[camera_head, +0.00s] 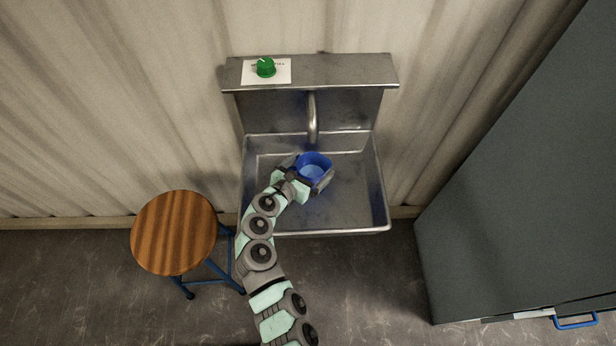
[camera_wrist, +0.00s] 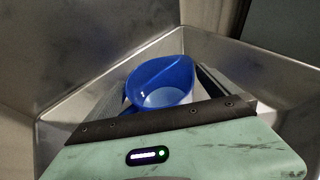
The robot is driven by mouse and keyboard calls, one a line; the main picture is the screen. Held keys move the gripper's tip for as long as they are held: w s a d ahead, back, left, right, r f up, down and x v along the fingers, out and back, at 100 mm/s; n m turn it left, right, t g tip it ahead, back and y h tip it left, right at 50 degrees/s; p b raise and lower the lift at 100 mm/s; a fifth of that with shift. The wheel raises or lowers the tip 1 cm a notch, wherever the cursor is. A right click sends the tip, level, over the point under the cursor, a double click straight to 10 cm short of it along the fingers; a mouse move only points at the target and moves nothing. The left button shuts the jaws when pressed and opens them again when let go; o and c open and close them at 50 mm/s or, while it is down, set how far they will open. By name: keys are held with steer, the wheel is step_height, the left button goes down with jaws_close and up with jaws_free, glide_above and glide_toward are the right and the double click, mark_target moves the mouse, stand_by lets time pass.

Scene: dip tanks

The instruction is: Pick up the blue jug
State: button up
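The blue jug (camera_head: 314,165) is in the metal sink, upright or nearly so, with its open top showing. My gripper (camera_head: 306,171) is at the jug, with one finger to its left and the other to its lower right. In the wrist view the jug (camera_wrist: 162,84) lies between the two fingers, with its handle toward my palm. The fingers are set wide, close to the jug's sides. I cannot tell whether they press on it. The jug's lower part and its base are hidden.
The sink (camera_head: 350,205) has raised walls around the jug, and its right part is empty. A tap (camera_head: 313,118) hangs above the basin behind the jug. A wooden stool (camera_head: 173,232) stands left, a grey cabinet (camera_head: 520,190) right.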

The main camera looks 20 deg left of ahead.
steer(key=c, duration=2)
